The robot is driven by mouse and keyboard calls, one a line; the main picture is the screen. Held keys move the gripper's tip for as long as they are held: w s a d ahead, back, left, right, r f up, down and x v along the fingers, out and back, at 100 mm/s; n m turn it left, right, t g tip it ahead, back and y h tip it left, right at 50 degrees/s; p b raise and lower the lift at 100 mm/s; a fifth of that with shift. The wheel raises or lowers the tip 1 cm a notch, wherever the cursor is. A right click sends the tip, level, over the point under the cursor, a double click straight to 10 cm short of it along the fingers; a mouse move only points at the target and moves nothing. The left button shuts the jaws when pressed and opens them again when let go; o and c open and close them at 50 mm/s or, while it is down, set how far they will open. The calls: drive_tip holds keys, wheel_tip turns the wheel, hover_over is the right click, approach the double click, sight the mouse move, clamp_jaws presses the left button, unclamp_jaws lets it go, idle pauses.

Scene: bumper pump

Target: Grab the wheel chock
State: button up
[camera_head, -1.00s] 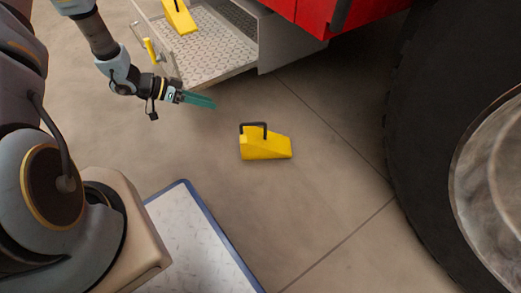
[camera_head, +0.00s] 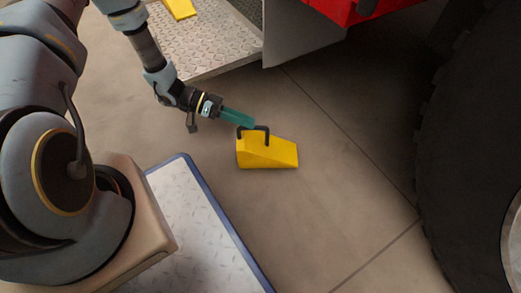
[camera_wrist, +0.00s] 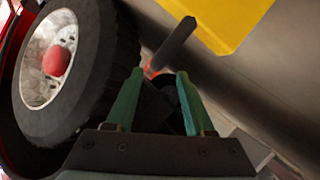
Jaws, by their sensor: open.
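The yellow wheel chock (camera_head: 268,153) sits on the floor in the head view, a wedge with a black handle (camera_head: 263,129) on top at its taller left end. My gripper (camera_head: 250,123), with green fingers, is just at the upper left of the handle. The wrist view shows the two fingers (camera_wrist: 158,75) apart with nothing held between them. A dark bar (camera_wrist: 173,43), apparently the handle, lies just beyond the fingertips there. A yellow surface (camera_wrist: 222,18), apparently the chock body, shows at the top right. Whether the fingers touch the handle cannot be told.
A large black tyre (camera_head: 465,150) stands at the right, with a red vehicle body (camera_head: 345,10) above. A metal tread-plate step (camera_head: 205,45) is at the upper left, with another yellow piece (camera_head: 180,8) on it. Bare floor (camera_head: 320,215) surrounds the chock.

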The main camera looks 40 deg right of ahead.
sight(260, 128)
drive_tip(key=b+x, duration=0.2)
drive_tip(key=x, duration=0.2)
drive_tip(key=shift+s+a+f+b, duration=0.1)
drive_tip(key=shift+s+f+b, duration=0.05)
drive_tip(key=shift+s+b, duration=0.2)
drive_tip(key=shift+s+d, duration=0.2)
clamp_jaws()
idle(0.9)
